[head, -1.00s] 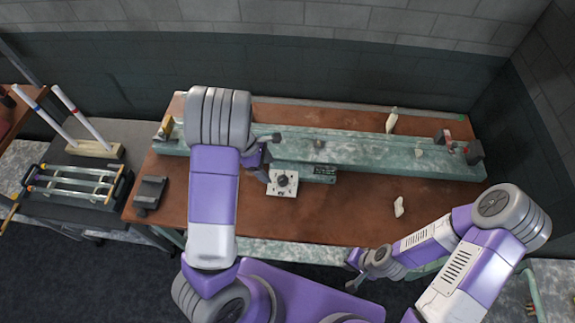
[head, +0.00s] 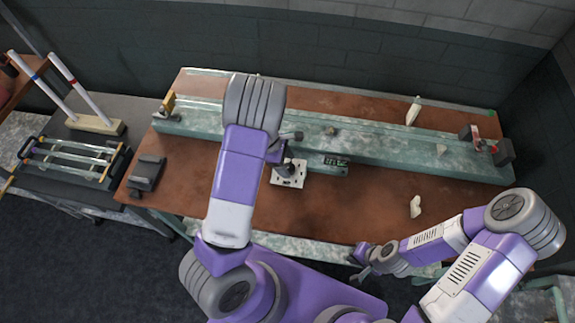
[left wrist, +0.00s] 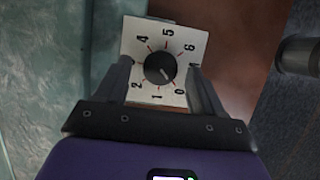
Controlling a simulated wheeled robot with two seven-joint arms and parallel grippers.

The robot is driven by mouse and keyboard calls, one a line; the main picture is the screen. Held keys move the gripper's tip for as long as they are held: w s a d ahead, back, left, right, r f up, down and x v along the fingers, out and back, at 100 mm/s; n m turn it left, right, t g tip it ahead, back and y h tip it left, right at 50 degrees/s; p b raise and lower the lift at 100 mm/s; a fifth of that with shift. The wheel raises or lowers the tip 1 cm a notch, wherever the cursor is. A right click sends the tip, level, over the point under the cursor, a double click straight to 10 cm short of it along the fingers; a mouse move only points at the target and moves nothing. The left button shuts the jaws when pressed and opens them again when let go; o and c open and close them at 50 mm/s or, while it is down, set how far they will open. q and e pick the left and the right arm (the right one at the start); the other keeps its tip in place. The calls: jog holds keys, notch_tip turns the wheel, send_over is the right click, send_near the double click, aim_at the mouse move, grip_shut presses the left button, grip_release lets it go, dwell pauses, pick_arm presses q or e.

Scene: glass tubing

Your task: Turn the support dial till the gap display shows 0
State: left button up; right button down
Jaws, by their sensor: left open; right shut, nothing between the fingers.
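The support dial, a black knob (left wrist: 159,68) on a white plate (left wrist: 183,39) numbered 0 to 6, sits between the fingers in the left wrist view. A pale mark on the knob points to the lower right, roughly towards 0. In the head view the plate (head: 289,182) lies at the front of the green bench. My left gripper (head: 284,168) is open over the dial, its fingers (left wrist: 157,79) on either side of the knob with gaps. A small dark panel (head: 336,160), apparently the gap display, is right of the dial; its digits are unreadable. My right gripper (head: 360,267) is shut and empty, near the table's front edge.
The long green bench (head: 385,145) runs along the back of the brown table (head: 350,210). A pale piece (head: 415,207) lies at the right. A dark block (head: 147,172) is at the left edge. A side table holds a rack of tubes (head: 70,158).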

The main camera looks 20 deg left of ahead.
pick_arm(q)
jog(key=shift+d+f, duration=0.25)
jog(key=shift+f, duration=0.35)
jog(key=c, duration=1.1)
jog(key=shift+o, duration=0.2)
